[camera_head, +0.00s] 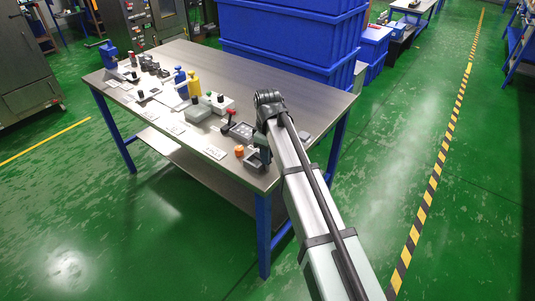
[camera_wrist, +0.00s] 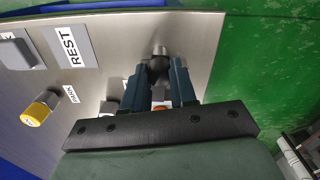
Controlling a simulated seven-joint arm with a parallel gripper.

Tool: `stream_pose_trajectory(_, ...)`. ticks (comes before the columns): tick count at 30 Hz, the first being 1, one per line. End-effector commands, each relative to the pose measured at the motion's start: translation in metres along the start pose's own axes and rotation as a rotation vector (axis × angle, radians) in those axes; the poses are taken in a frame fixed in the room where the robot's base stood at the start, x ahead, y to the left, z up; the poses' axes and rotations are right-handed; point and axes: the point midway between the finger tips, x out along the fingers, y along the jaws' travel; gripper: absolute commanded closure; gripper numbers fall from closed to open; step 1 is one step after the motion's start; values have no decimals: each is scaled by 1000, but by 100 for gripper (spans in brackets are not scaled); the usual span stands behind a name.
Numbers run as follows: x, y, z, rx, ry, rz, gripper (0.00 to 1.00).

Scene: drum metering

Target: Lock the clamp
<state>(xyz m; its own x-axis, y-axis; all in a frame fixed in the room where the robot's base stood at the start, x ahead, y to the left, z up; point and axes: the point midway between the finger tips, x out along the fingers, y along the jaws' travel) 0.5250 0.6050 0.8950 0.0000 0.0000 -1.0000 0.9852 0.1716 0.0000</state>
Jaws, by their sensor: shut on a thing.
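My gripper (camera_wrist: 161,72) is shut on a dark rounded piece (camera_wrist: 159,66) with a bright metal end in the wrist view, near the table edge. A small orange patch (camera_wrist: 163,106) shows behind the fingers. In the head view my gripper (camera_head: 263,160) hangs down at the table's near right corner, partly hidden by my own arm.
The metal table (camera_head: 283,75) carries an orange knob (camera_head: 239,151), yellow (camera_head: 193,84) and blue (camera_head: 180,76) bottle-like items and several labels. The wrist view shows a REST label (camera_wrist: 70,47) and a yellow-capped knob (camera_wrist: 38,112). Blue crates (camera_head: 290,35) stand behind.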

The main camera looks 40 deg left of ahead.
Motion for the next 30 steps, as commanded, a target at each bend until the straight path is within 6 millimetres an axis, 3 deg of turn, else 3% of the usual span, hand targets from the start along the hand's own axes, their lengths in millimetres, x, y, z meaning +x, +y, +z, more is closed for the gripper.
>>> stream_pose_trajectory(22,0,0,0,-106,0,0,100)
stream_pose_trajectory(23,0,0,0,-106,0,0,71)
stream_pose_trajectory(30,0,0,0,-105,0,0,48)
